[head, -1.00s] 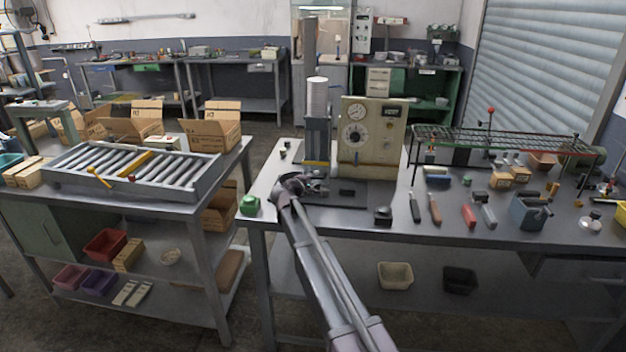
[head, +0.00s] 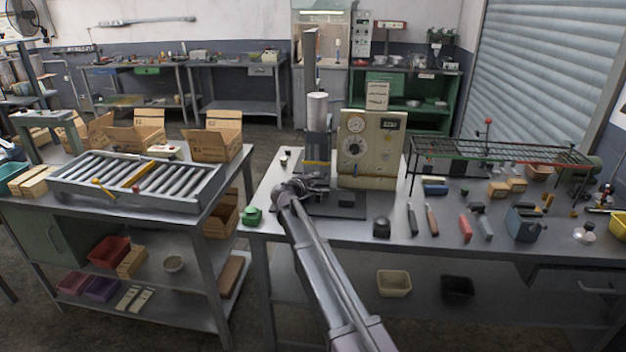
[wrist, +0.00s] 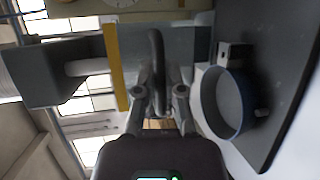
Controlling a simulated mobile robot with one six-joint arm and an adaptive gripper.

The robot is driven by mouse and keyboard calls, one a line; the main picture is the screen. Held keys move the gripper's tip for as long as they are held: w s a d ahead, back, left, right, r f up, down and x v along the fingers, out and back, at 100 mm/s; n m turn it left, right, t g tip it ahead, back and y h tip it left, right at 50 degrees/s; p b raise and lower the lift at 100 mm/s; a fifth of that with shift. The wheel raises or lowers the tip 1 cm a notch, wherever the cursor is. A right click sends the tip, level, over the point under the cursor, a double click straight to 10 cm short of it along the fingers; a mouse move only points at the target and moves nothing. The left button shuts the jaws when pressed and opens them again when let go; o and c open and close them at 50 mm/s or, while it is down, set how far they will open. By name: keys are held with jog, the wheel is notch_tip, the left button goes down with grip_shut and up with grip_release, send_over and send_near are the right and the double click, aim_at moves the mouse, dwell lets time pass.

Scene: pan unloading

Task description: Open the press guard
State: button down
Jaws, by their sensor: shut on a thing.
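The press (head: 317,106) stands on the right-hand bench, a pale cylinder above a grey lower body. Its guard (head: 316,147) looks like the grey boxy part with a yellow strip along its lower edge. In the wrist view the guard (wrist: 50,78) is at upper left, with the yellow strip (wrist: 115,65) upright beside a dark curved handle (wrist: 157,62). My gripper (wrist: 160,95) is shut on the handle. In the head view my gripper (head: 314,184) is low in front of the press, and my arm partly hides the contact. I cannot tell how far the guard is open.
A beige control box (head: 370,150) with dials stands right of the press. A blue-rimmed round part (wrist: 228,102) lies right of my gripper. A green item (head: 252,215) and a black item (head: 381,228) sit near the bench's front edge. A wire rack (head: 500,150) is further right.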

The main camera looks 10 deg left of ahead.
aim_at(321, 164)
jog(key=shift+r+p, duration=1.95)
jog(key=shift+r, duration=0.4)
jog(key=c, duration=0.7)
grip_release()
jog(key=shift+s+f, duration=0.1)
